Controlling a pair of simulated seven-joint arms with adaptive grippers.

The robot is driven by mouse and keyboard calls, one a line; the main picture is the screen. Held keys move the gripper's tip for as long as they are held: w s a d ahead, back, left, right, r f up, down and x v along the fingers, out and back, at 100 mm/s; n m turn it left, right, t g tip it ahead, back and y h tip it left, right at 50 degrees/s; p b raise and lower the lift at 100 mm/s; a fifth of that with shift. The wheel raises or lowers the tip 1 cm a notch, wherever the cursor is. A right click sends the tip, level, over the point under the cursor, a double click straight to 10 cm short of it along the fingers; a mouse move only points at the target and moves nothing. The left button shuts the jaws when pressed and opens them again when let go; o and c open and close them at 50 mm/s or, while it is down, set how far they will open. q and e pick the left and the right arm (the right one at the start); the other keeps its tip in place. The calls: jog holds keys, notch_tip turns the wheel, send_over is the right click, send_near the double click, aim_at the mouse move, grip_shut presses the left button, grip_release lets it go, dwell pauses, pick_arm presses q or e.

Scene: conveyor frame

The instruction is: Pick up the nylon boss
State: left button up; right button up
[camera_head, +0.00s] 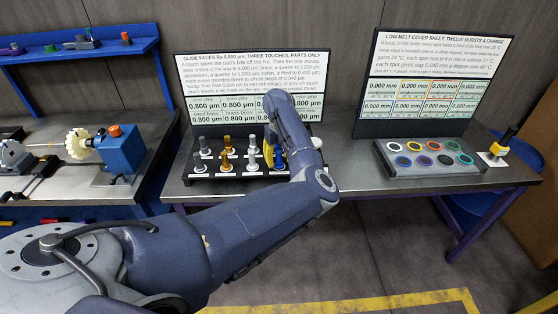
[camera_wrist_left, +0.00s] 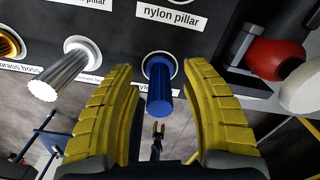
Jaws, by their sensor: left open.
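The nylon boss is a blue cylinder (camera_wrist_left: 160,88) standing in a pale ring, with a partly hidden label below it. In the head view the blue boss (camera_head: 279,160) shows at the right end of the front row of the dark rack, partly behind my arm. My left gripper (camera_wrist_left: 158,72) is open, with one yellow finger on each side of the boss. Gaps show between the fingers and the boss. In the head view my left gripper (camera_head: 269,153) is mostly hidden by my arm. My right gripper is not in view.
A silver part (camera_wrist_left: 62,75) stands left of the gripper, with a brass part (camera_wrist_left: 10,43) beyond. A red rounded thing (camera_wrist_left: 275,58) is to the right. On the table are a tray of coloured rings (camera_head: 430,160), two upright signs, and a yellow-black tool (camera_head: 497,147).

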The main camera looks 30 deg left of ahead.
pick_arm(q)
jog(key=shift+f, duration=0.25)
grip_shut()
dwell(0.4)
